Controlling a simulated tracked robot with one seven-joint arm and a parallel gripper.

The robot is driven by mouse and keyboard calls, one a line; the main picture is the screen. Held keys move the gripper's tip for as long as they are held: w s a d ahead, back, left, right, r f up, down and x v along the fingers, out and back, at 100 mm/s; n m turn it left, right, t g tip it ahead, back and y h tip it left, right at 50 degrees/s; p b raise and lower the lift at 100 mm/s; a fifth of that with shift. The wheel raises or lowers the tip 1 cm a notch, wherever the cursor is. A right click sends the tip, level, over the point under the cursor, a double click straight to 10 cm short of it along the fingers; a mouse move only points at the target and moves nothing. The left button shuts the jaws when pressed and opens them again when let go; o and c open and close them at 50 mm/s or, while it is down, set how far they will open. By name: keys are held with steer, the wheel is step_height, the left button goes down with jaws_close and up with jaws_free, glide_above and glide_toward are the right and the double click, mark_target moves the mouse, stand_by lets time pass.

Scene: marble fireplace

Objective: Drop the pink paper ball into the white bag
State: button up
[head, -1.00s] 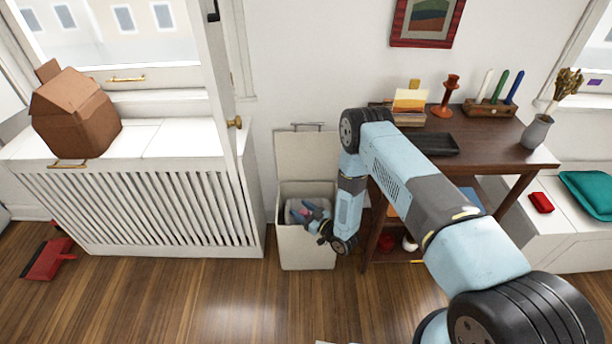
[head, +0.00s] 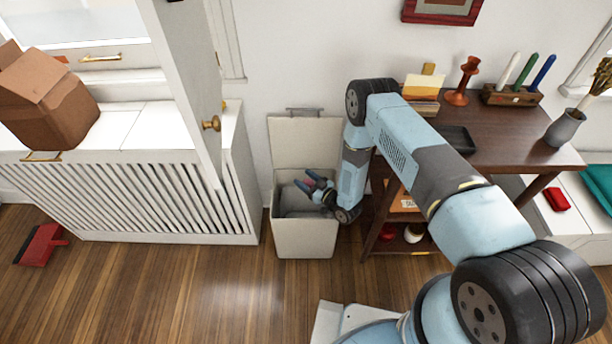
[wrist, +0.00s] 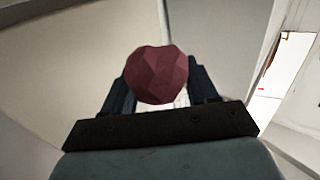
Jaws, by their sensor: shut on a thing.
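A faceted pink paper ball (wrist: 160,76) sits between the two dark fingers of my gripper (wrist: 160,92) in the wrist view. The fingers are shut on it. In the head view my gripper (head: 310,188) is at the mouth of a white open-topped container (head: 305,238) with its lid raised against the wall. The ball is mostly hidden there by the fingers. Pale grey-white material (head: 287,200) shows inside the container; I cannot tell whether this is the white bag or a lining.
A wooden table (head: 510,130) with a black tray (head: 457,138) stands close to the right of the container. A slatted white cabinet (head: 150,205) with an open white door panel (head: 185,80) is on the left. The floor in front is clear.

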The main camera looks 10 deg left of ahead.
steer(key=shift+f, duration=1.9)
steer(key=o, duration=1.1)
steer(key=shift+s, duration=0.1)
steer(key=shift+d, duration=0.1)
